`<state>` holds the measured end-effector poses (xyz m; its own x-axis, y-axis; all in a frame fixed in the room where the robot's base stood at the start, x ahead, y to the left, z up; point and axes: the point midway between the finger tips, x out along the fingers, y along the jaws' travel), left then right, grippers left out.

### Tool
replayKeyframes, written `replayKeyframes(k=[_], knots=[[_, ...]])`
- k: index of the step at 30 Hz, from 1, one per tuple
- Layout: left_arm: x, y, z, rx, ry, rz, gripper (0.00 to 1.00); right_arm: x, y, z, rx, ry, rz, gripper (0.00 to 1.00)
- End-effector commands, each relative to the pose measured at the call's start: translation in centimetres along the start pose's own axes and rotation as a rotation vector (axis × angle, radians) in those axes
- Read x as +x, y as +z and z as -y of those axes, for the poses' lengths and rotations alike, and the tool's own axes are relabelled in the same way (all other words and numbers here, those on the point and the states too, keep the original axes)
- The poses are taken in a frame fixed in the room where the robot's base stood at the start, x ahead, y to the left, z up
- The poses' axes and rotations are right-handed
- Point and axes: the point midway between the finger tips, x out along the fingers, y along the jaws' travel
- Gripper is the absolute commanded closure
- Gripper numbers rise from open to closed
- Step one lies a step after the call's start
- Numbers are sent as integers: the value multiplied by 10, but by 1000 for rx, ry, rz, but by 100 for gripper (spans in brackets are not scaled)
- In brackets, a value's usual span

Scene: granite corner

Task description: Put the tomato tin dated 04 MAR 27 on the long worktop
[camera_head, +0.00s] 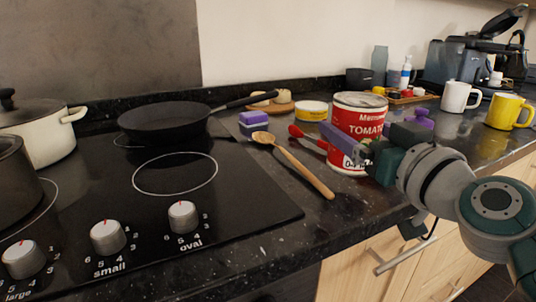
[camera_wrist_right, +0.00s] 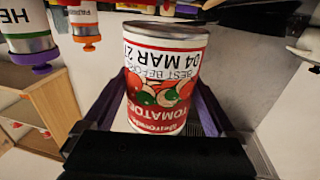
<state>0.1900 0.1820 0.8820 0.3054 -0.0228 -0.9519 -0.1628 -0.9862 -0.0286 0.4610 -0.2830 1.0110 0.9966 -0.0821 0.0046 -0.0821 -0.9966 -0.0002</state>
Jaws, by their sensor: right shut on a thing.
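The tomato tin (camera_head: 357,117) is red and white with a metal lid and stands upright over the dark worktop. I cannot tell whether its base touches the surface. My right gripper (camera_head: 377,143) comes in from the right and is shut on it. In the right wrist view, the tin (camera_wrist_right: 165,75) sits between the two purple fingers of the right gripper (camera_wrist_right: 158,105). Its label reads upside down there, "BEST BEFORE 04 MAR 2", with the last digit turned away at the edge. The long granite worktop (camera_head: 262,242) runs from the hob to the back right. My left gripper is not in view.
A pan (camera_head: 165,121) stands on the hob (camera_head: 228,205). White (camera_head: 458,97) and yellow (camera_head: 507,112) mugs stand to the right. Bare worktop shows at the front.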

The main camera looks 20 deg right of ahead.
Motion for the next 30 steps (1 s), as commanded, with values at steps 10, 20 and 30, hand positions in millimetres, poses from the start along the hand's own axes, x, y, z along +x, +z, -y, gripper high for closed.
replayKeyframes(k=[10, 20, 30], knots=[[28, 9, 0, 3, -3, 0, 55, 0, 37, 0, -1, 1, -1, 100], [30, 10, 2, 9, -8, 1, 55, 0, 42, 0, -1, 0, 2, 8], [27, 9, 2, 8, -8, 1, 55, 0, 38, 0, 0, 0, 2, 0]])
